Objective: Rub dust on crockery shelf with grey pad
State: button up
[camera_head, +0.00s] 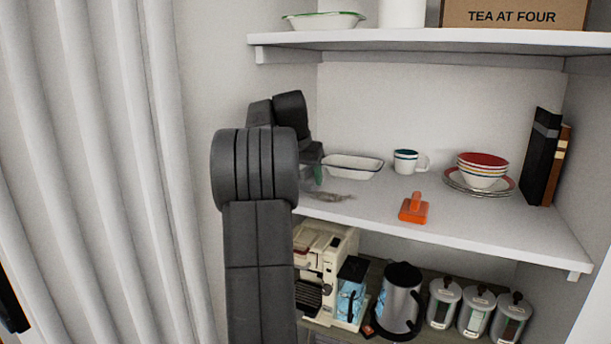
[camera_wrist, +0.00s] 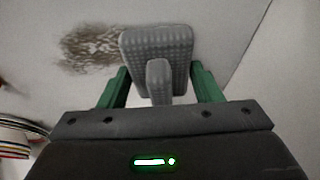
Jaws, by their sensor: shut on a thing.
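My gripper (camera_wrist: 159,78), with green fingers, is shut on the grey pad (camera_wrist: 150,45) by its upright handle. The pad is light grey with a bumpy surface. In the wrist view, a brown speckled dust patch (camera_wrist: 92,48) lies just left of the pad, with the pad at its right edge. In the head view, the dust (camera_head: 328,196) shows on the left part of the crockery shelf (camera_head: 480,222). My arm hides most of the gripper and the pad there. I cannot tell whether the pad touches the shelf.
On the shelf stand a white dish (camera_head: 352,168), a mug (camera_head: 406,162), stacked bowls and plates (camera_head: 482,172), dark books (camera_head: 541,155) and an orange block with a handle (camera_head: 413,209). An upper shelf (camera_head: 430,40) hangs above. The front right of the shelf is clear.

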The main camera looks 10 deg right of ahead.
aim_at(359, 201)
jog(key=shift+f+b, duration=0.65)
jog(key=shift+f, duration=0.45)
jog(key=shift+s+d, duration=0.1)
jog(key=shift+d, duration=0.05)
jog(key=shift+s+d+r, duration=0.1)
jog(key=shift+s+d, duration=0.35)
jog(key=shift+d, duration=0.25)
jog(key=shift+s+d+r, duration=0.1)
jog(key=shift+s+d, duration=0.35)
jog(key=shift+d, duration=0.2)
jog(key=shift+s+d+f+p, duration=0.1)
jog(key=shift+s+d, duration=0.65)
jog(key=shift+d, duration=0.35)
jog(key=shift+s+d+f+p, duration=0.15)
jog(key=shift+s+d, duration=0.65)
jog(key=shift+d, duration=0.25)
jog(key=shift+s+d+f+p, duration=0.1)
jog(key=shift+s+d, duration=0.65)
jog(key=shift+d, duration=0.35)
jog(key=shift+s+d+p, duration=0.2)
jog(key=shift+s+d, duration=0.35)
jog(key=shift+d, duration=0.25)
jog(key=shift+s+d+p, duration=0.2)
jog(key=shift+s+d, duration=0.3)
jog(key=shift+d, duration=0.3)
jog(key=shift+r, duration=0.15)
jog(key=shift+r+p, duration=0.1)
jog(key=shift+p, duration=0.25)
jog(key=shift+w, duration=0.1)
